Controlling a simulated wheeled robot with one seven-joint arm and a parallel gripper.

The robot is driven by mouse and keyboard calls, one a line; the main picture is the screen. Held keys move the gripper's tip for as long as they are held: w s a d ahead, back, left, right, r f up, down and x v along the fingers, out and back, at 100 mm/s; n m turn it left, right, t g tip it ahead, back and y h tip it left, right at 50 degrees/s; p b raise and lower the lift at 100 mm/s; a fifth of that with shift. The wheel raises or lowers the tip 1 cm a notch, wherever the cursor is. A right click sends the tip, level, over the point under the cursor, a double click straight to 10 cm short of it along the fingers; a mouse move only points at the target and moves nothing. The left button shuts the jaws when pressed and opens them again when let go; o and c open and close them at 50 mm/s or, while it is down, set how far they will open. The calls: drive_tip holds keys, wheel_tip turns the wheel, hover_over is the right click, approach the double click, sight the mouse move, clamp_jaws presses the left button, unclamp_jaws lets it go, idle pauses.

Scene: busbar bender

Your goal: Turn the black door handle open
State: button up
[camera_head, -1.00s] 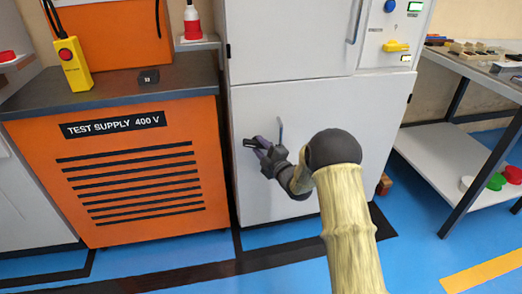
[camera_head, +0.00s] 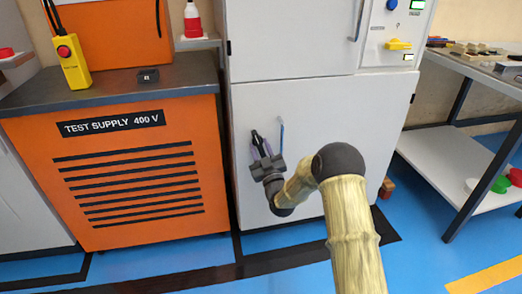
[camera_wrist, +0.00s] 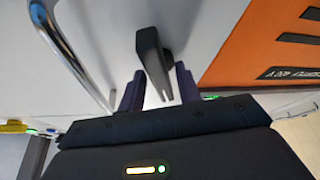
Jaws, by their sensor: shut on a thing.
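The black door handle (camera_head: 256,137) is on the lower white cabinet door (camera_head: 340,112), near its left edge. It stands close to upright, tilted a little to the left at its top. My gripper (camera_head: 262,152) is at the handle from below, its purple fingers pointing up. In the wrist view the handle (camera_wrist: 151,58) comes down between the two purple fingers of my gripper (camera_wrist: 160,88). The gripper is shut on the handle. The handle's lower part is hidden in the head view. The door looks closed flat against the cabinet.
A thin metal bar handle (camera_head: 281,136) stands just right of the black handle; it also shows in the wrist view (camera_wrist: 68,52). The orange test supply cabinet (camera_head: 120,170) stands close on the left. A work table (camera_head: 455,160) is on the right. Blue floor lies in front.

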drive_tip(key=m+t+h, duration=0.1)
drive_tip(key=m+h, duration=0.1)
drive_tip(key=m, duration=0.3)
drive_tip(key=shift+a, duration=0.1)
drive_tip(key=shift+m+h, duration=0.3)
drive_tip(key=shift+h, duration=0.1)
clamp_jaws()
drive_tip(key=o, duration=0.6)
unclamp_jaws()
drive_tip(key=shift+o, duration=0.2)
drive_tip(key=shift+a+r, duration=0.1)
drive_tip(key=shift+a, duration=0.1)
drive_tip(key=shift+s, duration=0.1)
drive_tip(key=shift+d, duration=0.15)
